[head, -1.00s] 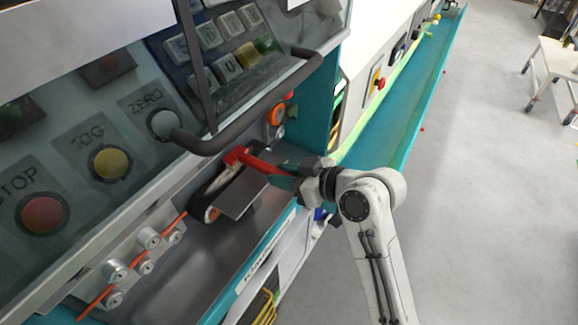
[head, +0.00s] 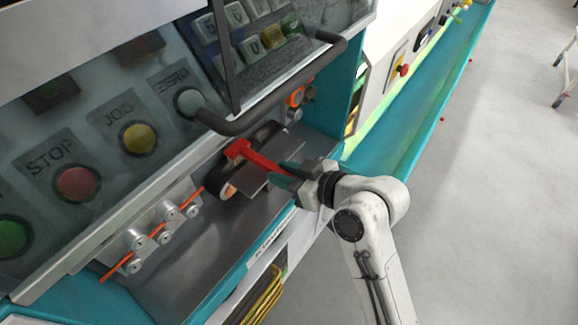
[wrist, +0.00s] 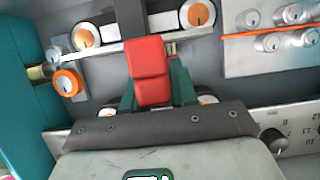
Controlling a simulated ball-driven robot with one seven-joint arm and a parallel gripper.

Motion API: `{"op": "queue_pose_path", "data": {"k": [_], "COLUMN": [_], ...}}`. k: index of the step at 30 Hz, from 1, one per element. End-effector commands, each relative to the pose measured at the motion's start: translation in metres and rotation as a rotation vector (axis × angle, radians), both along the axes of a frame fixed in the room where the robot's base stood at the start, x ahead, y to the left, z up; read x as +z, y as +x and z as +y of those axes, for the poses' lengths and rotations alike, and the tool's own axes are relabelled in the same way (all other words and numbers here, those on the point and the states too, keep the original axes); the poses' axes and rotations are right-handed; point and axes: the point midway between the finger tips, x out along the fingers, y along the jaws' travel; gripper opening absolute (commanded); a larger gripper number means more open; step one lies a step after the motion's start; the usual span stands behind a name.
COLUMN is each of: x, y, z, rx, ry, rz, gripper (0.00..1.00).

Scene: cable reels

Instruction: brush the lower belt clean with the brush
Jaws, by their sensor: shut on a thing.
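My gripper (head: 287,181) is shut on the red brush (head: 259,160), its teal fingers around the handle. In the wrist view the brush (wrist: 149,70) stands out between the fingers of my gripper (wrist: 156,92). The lower belt (head: 217,179) is a dark loop on orange-rimmed rollers, low in the machine recess. The brush head is over the belt's middle part, with a grey plate (head: 250,186) in front. The bristles are mostly hidden, and I cannot tell whether they touch the belt.
Left of the belt, an orange cable (head: 156,230) threads several metal rollers. A panel with STOP and JOG buttons (head: 139,138) stands above.

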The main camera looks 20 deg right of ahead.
Motion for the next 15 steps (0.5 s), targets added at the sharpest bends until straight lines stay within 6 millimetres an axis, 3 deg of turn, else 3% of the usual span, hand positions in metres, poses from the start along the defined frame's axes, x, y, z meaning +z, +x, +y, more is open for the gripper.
{"op": "queue_pose_path", "data": {"k": [9,15], "x": [-0.001,-0.001], "y": [-0.016,-0.018], "z": [0.022,0.024], "rx": [0.004,0.002], "ry": [-0.001,0.0], "rz": [0.004,0.001], "gripper": [0.0,0.0]}}
